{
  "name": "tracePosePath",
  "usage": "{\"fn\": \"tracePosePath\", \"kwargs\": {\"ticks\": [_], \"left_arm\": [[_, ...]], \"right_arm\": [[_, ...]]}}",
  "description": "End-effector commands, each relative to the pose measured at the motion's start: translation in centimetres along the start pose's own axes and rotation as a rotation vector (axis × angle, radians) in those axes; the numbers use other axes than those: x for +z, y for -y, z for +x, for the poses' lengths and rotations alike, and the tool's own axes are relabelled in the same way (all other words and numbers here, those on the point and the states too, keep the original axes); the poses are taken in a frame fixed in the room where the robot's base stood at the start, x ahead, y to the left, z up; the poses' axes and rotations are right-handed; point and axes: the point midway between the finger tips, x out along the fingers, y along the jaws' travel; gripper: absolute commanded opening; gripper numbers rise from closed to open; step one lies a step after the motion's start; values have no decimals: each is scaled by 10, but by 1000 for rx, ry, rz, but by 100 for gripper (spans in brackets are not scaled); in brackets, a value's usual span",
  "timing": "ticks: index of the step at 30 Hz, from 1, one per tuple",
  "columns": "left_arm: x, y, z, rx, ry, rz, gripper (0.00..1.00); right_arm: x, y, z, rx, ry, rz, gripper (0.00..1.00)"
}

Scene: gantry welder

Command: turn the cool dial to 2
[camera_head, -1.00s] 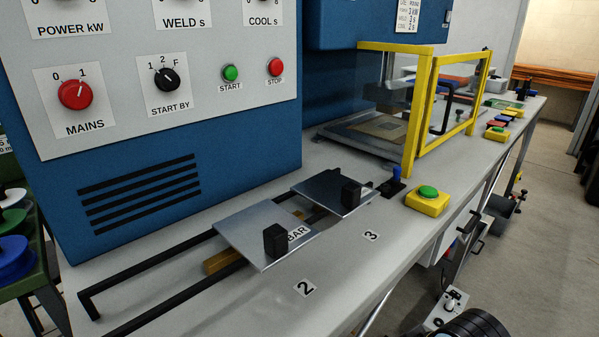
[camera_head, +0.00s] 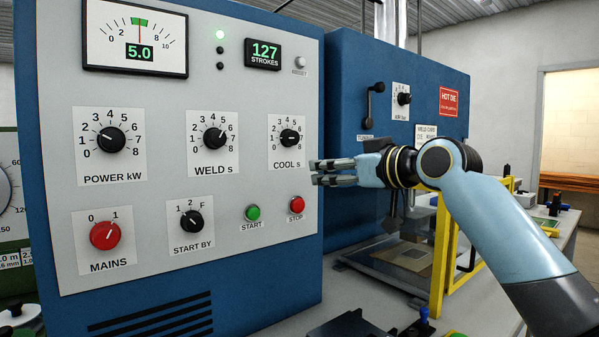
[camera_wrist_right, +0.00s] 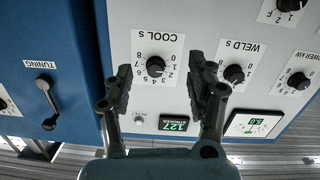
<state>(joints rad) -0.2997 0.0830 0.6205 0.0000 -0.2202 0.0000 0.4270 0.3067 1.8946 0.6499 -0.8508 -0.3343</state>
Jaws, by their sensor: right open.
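The cool dial (camera_head: 290,136) is a black round knob on a white plate marked 0 to 8, at the right of the grey panel. In the head view its white mark appears to point right, toward the high numbers; I cannot read the exact setting. My right gripper (camera_head: 316,172) is open and empty, just right of and below the dial plate. In the right wrist view the cool dial (camera_wrist_right: 155,67) appears upside down, framed between the two spread fingers, with no visible contact. My left gripper is out of view.
The weld dial (camera_head: 214,138) and power dial (camera_head: 111,139) are to the left. The start button (camera_head: 253,212) and red stop button (camera_head: 297,204) sit below. A black tuning lever (camera_head: 372,100) is on the blue cabinet to the right. A yellow-framed guard (camera_head: 441,250) stands below my right arm.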

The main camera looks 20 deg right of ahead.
Motion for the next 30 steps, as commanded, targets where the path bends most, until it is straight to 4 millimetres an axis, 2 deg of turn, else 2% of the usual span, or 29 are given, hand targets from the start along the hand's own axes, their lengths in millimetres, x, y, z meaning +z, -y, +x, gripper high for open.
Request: {"fn": "tracePosePath", "kwargs": {"ticks": [1,3,6,11,18,21,25,30], "left_arm": [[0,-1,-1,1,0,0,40],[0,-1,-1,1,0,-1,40],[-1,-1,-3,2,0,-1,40],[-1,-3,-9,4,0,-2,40],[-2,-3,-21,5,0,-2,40],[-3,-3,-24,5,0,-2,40],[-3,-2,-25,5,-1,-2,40],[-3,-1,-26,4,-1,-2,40]], "right_arm": [[-23,-7,2,1,-43,-9,57],[-43,-12,4,0,-83,-17,57],[-54,-14,9,-1,-105,-17,57],[-58,-13,32,-3,-105,-14,57],[-62,-13,80,-2,-103,-15,57],[-63,-14,95,-1,-102,-18,57],[-63,-14,107,0,-102,-18,57],[-63,-13,112,-1,-102,-20,57]]}}
